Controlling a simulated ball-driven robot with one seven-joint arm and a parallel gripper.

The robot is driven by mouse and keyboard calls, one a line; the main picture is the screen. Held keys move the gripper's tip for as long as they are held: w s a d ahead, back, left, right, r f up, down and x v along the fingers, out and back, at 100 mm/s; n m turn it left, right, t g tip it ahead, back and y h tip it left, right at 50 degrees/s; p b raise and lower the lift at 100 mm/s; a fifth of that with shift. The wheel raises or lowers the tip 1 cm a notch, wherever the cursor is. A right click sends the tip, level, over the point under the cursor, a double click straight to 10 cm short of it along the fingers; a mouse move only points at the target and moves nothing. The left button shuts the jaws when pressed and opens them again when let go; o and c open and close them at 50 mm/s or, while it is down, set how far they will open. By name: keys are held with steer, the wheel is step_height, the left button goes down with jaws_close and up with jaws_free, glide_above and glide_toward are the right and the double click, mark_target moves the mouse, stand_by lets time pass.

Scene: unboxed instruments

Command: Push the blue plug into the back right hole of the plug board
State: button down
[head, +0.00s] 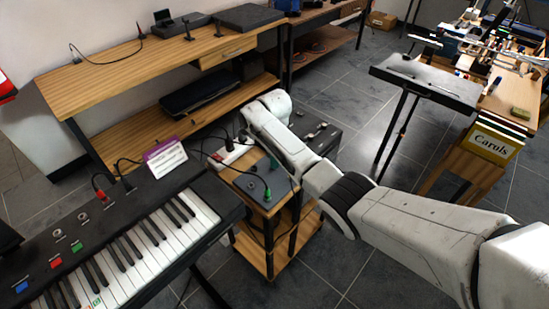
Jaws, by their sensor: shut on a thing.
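The plug board appears to be the small dark grey panel (250,184) on top of the low wooden stand, left of my arm. A green plug (267,195) stands upright near its front, and a darker green piece (275,164) shows farther back beside my arm. My arm reaches in from the right and bends down behind the board, covering its back right part. I cannot make out my gripper, which seems hidden behind my own arm links. I cannot see the blue plug or the back right hole.
A white power strip (236,151) with cables lies behind the board. A keyboard (130,235) stands close on the left. A wooden desk (120,68) is at the back. A black case (322,136) lies behind my arm, and a music stand (425,82) stands right. Floor is open between them.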

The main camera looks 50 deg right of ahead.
steer(key=shift+f, duration=0.15)
steer(key=c, duration=1)
jaws_free()
step_height(320, 180, up, 11)
steer(key=shift+f, duration=0.1)
steer(key=shift+s+f, duration=0.1)
